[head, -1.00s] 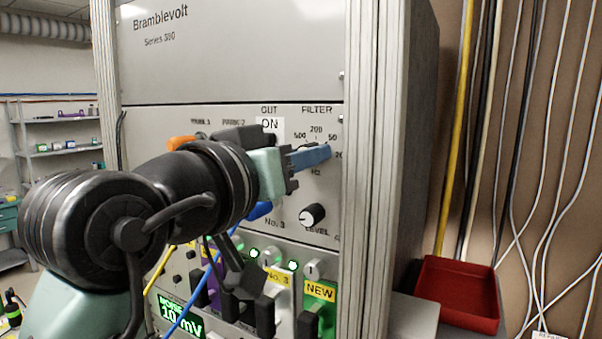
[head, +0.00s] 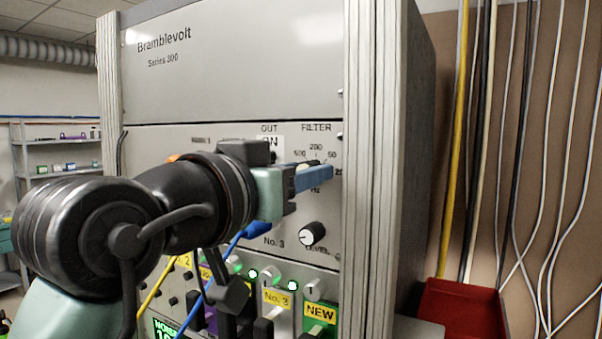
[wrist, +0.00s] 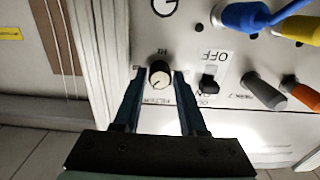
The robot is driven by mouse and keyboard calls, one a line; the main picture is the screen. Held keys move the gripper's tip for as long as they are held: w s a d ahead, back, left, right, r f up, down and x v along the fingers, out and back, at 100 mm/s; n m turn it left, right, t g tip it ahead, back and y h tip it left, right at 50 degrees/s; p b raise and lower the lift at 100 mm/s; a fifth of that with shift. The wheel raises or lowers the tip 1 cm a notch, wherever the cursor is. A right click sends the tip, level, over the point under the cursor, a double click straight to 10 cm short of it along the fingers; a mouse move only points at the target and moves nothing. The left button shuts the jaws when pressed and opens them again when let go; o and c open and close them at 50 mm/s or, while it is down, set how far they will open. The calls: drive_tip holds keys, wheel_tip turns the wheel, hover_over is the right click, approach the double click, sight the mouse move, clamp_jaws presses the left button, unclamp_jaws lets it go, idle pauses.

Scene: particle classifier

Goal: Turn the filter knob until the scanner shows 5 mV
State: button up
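The filter knob (wrist: 158,73) is a small round knob with a pale face, under the FILTER label on the grey panel. In the wrist view it sits between my gripper's (wrist: 159,74) two blue fingers, with a thin gap seeming to show on each side. Contact is hard to judge. In the head view my gripper (head: 316,176) covers much of the knob and part of its Hz scale. The scanner's green display (head: 166,330) is cut off by the bottom edge; NOISE and the top of its digits show.
The OUT switch (wrist: 209,82) is close beside the right finger. The LEVEL knob (head: 313,234) is below. A metal rack post (head: 367,180) stands right, with a red bin (head: 460,308) beyond.

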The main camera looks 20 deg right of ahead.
drive_tip(key=shift+o, duration=1.3)
drive_tip(key=b+v, duration=0.5)
drive_tip(key=v, duration=0.8)
drive_tip(key=shift+d, duration=0.1)
